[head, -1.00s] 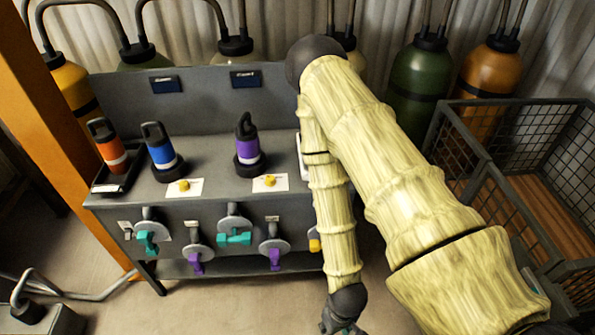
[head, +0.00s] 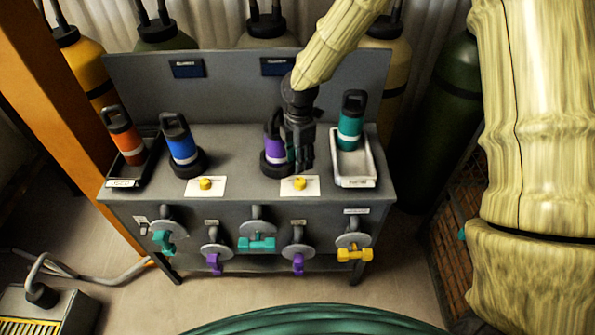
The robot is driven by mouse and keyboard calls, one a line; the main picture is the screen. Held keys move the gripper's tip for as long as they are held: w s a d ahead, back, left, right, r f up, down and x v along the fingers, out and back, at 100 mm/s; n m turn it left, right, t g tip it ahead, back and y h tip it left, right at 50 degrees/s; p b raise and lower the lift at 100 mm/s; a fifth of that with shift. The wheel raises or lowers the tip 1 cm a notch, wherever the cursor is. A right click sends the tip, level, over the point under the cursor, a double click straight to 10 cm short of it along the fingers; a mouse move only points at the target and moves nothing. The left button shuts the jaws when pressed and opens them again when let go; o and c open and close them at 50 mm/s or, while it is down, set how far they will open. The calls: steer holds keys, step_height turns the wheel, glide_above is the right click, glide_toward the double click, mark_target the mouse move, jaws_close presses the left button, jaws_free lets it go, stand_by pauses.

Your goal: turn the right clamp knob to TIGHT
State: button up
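The right clamp knob (head: 299,183) is a small yellow knob on a white label plate (head: 311,189) on the grey bench top, in front of the purple bottle (head: 272,148). My gripper (head: 301,168) points down, just above and behind the knob in the head view, close to the purple bottle's right side. I cannot tell whether its fingers touch the knob or how far apart they are. The lettering on the plate is too small to read. The left yellow knob (head: 205,183) sits on its own plate in front of the blue bottle (head: 181,146).
A teal bottle (head: 350,121) stands in a white tray (head: 355,181) to the right. An orange bottle (head: 126,137) stands in a dark tray (head: 124,183) at the left. Several valve handles, including a yellow one (head: 355,254), stick out of the bench front. Gas cylinders (head: 446,110) stand behind.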

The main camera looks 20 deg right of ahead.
mark_target(300, 180)
steer(key=shift+w+d+f+p, duration=0.15)
steer(key=shift+f+p, duration=0.5)
steer(key=shift+f, duration=1.8)
steer(key=shift+w+d+f+p, duration=0.15)
steer(key=shift+f+p, duration=0.45)
steer(key=shift+f, duration=1.8)
steer(key=shift+c, duration=0.4)
steer(key=c, duration=0.7)
